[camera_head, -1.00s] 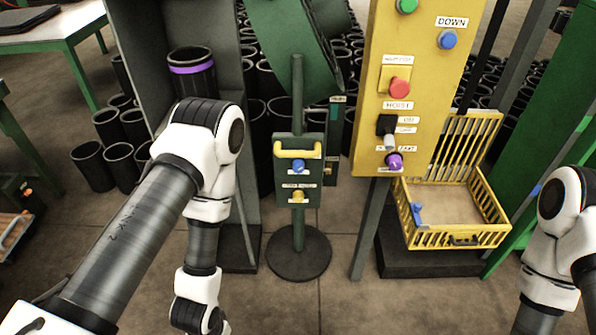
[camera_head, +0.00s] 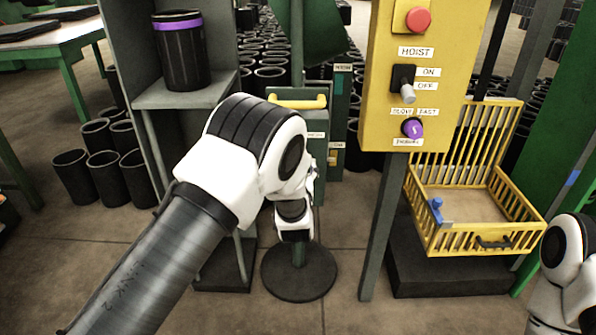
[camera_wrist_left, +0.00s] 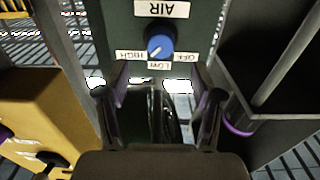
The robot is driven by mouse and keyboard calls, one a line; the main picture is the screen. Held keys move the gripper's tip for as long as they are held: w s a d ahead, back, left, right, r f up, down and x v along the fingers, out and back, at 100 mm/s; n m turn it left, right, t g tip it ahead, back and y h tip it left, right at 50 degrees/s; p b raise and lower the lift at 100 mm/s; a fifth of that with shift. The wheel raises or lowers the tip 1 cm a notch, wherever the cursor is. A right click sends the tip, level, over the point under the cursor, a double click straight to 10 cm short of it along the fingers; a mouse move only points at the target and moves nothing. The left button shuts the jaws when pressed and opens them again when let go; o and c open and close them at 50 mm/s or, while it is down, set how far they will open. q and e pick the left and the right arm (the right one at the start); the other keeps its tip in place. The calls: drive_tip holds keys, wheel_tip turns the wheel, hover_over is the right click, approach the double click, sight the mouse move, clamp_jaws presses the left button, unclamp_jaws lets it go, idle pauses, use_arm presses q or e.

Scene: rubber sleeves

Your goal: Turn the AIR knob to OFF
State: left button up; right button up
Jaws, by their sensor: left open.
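The blue AIR knob (camera_wrist_left: 160,46) sits on the dark green control box in the left wrist view, under the AIR label (camera_wrist_left: 155,8). The labels appear upside down: HIGH at left, LOW below, OFF at right. A pale mark on the knob points to the lower left, toward the HIGH side. My left gripper (camera_wrist_left: 160,88) is open and empty, its two fingers spread just below the knob in the picture, not touching it. In the head view my left arm covers the knob and the gripper; part of the control box (camera_head: 314,125) shows. My right gripper is out of view.
A yellow hoist panel (camera_head: 378,75) with a red button and purple knob stands right of the box. A yellow basket (camera_head: 485,243) is beyond it. A grey shelf (camera_head: 185,93) holding a purple-banded black sleeve (camera_head: 180,60) stands close on the left.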

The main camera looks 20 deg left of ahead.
use_arm(q)
drive_tip(key=b+x, duration=0.1)
drive_tip(key=x, duration=0.6)
drive_tip(key=shift+w+a, duration=0.1)
drive_tip(key=c, duration=1.2)
